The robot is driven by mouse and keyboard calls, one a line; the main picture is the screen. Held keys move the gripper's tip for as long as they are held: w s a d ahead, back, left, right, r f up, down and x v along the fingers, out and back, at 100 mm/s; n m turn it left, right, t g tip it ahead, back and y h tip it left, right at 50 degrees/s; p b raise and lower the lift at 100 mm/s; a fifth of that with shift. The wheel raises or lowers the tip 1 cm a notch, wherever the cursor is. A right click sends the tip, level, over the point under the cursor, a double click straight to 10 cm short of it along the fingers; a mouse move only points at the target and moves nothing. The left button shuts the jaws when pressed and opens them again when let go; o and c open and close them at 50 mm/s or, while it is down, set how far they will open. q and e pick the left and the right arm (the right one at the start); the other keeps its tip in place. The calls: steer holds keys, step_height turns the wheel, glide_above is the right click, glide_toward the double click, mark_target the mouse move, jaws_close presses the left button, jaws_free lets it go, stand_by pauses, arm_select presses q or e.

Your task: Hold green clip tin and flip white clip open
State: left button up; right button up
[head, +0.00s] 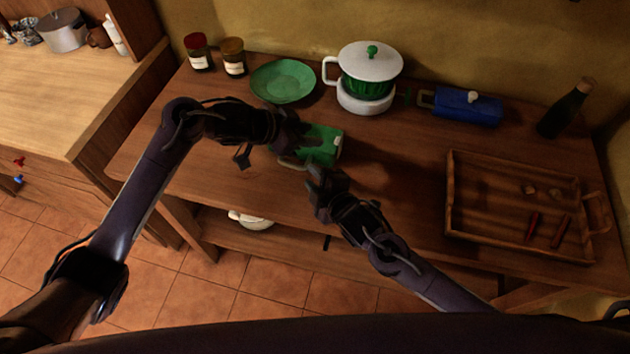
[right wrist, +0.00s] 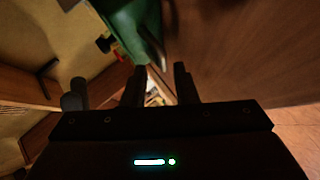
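The green clip tin (head: 322,146) sits near the front middle of the wooden counter, with a small pale patch (head: 338,141) on its right side that may be the white clip. A pale curved handle (head: 292,163) shows at its front left. My left gripper (head: 287,133) is at the tin's left end; its fingers are dark and I cannot tell whether they grip it. My right gripper (head: 318,181) is just in front of the tin. In the right wrist view its two fingers (right wrist: 162,85) are apart with nothing clearly between them, and the green tin (right wrist: 130,25) is beyond them.
Behind the tin are a green plate (head: 284,80), two jars (head: 199,52), a white-lidded green pot (head: 368,68) and a blue box (head: 467,107). A wooden tray (head: 480,215) with small items and a dark bottle (head: 566,110) are at right.

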mark_target(304, 170)
steer(key=x, duration=0.6)
steer(key=shift+w+a+f, duration=0.15)
steer(key=shift+w, duration=0.1)
